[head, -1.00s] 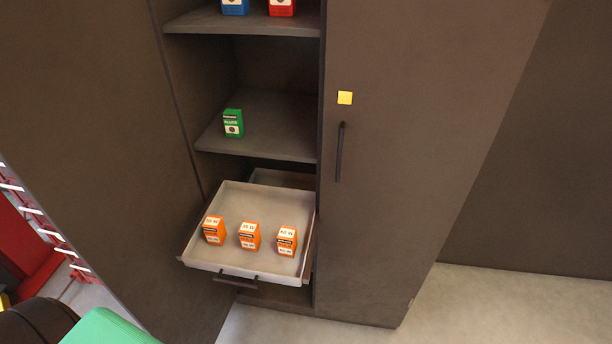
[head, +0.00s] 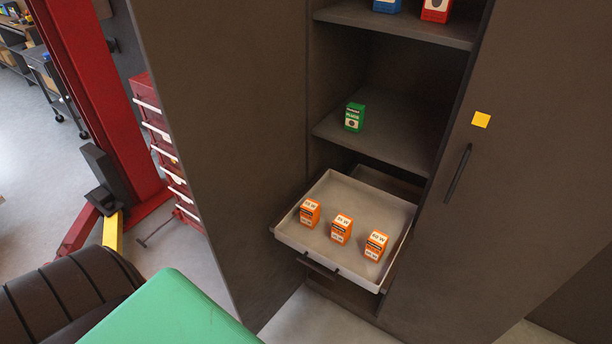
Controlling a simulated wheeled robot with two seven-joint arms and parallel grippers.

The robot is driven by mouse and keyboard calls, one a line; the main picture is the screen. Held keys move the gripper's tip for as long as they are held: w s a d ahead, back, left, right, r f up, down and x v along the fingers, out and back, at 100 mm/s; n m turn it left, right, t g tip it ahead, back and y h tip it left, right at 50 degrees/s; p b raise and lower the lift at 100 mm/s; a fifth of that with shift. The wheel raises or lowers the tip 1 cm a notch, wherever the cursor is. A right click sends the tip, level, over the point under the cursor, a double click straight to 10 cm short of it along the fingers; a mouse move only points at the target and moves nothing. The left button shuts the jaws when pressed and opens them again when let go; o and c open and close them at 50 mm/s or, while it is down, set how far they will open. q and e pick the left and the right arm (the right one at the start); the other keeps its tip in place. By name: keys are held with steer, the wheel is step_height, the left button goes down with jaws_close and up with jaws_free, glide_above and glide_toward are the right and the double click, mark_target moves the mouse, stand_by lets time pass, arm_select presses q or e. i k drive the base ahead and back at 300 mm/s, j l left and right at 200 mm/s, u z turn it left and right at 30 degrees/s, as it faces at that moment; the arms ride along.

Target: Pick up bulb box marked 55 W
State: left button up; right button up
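Three orange-and-white bulb boxes stand in a row in the open drawer (head: 330,258) of a brown cabinet in the head view: a left box (head: 310,213), a middle box (head: 341,229) and a right box (head: 375,246). Each has a white top label ending in W. The numbers are too small to read surely, so I cannot tell which is marked 55 W. Neither of my grippers shows in the view.
A green box (head: 354,117) stands on the shelf above the drawer. A blue box (head: 387,5) and a red box (head: 436,10) are higher up. The right cabinet door (head: 520,150) is shut. A green surface (head: 175,315) and black tyre-like shape (head: 70,300) fill the lower left.

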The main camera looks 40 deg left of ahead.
mark_target(310, 209)
steer(key=u, duration=0.95)
